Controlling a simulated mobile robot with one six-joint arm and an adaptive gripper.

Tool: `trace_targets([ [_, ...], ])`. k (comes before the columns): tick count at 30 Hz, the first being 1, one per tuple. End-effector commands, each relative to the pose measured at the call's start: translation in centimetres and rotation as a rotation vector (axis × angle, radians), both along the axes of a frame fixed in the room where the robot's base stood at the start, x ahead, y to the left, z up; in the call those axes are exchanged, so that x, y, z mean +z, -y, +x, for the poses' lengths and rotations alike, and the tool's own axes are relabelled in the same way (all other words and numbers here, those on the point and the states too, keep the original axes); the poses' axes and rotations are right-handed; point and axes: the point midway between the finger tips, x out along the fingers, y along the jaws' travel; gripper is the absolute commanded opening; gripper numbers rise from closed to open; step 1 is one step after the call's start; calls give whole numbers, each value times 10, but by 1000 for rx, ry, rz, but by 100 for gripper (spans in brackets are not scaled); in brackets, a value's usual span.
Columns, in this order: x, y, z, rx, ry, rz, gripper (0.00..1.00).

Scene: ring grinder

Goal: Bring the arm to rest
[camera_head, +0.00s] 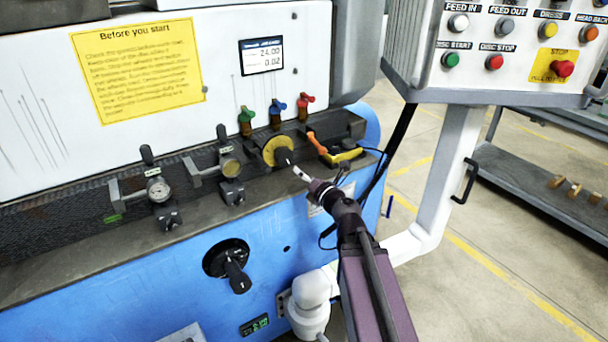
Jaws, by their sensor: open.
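My arm reaches up from the bottom right of the head view. My gripper (299,172) is at its end, in front of the blue machine's grey ledge (262,188). The gripper is small in the picture. Its jaws are open, and I see nothing held in them. The tip is just below and to the right of a yellow round part with a dark centre (271,148). I cannot tell whether they touch.
Gauges (159,190), coloured levers (276,107) and a yellow handle (344,156) line the machine. A black rotary handle (237,274) sticks out lower left. A control panel (505,52) hangs on a white post (448,180) at right.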

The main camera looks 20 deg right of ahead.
Motion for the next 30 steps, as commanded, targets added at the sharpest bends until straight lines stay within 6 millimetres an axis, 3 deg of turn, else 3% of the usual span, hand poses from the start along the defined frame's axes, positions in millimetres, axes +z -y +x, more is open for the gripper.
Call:
trace_targets([
  [8,3,6,3,-48,0,61,100],
  [17,8,41,10,-299,-19,380,100],
  [23,-7,70,7,-518,-72,669,100],
  [30,-44,90,-9,-782,-178,1002,100],
])
